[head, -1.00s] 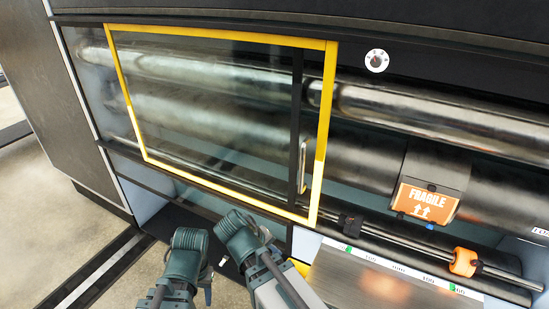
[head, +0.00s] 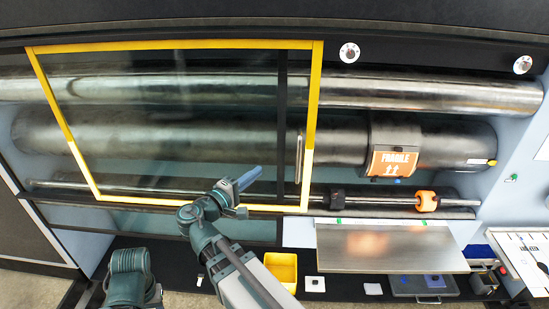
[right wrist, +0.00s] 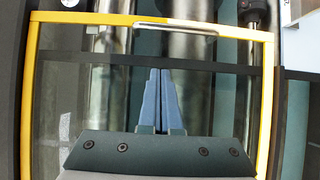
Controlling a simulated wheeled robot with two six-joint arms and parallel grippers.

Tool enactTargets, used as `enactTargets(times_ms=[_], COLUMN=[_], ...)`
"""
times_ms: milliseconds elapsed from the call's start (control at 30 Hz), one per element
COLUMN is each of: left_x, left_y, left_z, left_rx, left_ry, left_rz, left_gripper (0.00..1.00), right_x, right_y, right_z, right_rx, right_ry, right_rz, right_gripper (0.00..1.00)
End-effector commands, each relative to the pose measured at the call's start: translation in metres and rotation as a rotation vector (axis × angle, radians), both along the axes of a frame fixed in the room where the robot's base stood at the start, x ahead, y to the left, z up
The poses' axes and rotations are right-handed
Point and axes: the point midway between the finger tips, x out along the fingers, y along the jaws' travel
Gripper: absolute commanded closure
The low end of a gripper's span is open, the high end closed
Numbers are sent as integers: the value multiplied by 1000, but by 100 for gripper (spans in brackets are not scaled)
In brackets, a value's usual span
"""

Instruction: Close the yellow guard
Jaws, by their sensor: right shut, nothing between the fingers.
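The yellow guard (head: 311,118) is a clear panel in a yellow frame, standing over the left part of the rollers. The rollers to its right are uncovered. Its upright metal handle (head: 299,156) is near its right edge; in the right wrist view the handle (right wrist: 176,25) lies across the top, beyond a dark bar. My right gripper (head: 256,173) is in front of the guard's lower right part, left of the handle. Its blue fingers (right wrist: 158,72) are together and empty, pointing toward the handle side. Contact with the panel cannot be told. My left gripper is out of view.
An orange FRAGILE label (head: 391,163) is on the large roller right of the guard. A thin rod below carries an orange clamp (head: 426,200) and a black one. A metal plate (head: 392,249) and a yellow bin (head: 281,270) are below. Round dials (head: 349,53) are above.

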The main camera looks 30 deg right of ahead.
Motion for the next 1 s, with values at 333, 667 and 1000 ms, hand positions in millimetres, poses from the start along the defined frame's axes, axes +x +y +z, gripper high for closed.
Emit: enactTargets(times_ms=[333, 667, 1000], left_x=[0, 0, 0], left_y=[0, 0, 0], left_z=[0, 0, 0], left_rx=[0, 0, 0], left_ry=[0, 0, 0], left_rz=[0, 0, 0], left_gripper=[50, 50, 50], right_x=[4, 25, 24], right_y=[-8, -65, -117], right_z=[6, 5, 5], right_rx=[-23, -22, -22], right_ry=[-3, -3, -3], right_rz=[0, -4, -1], right_gripper=[100, 100, 100])
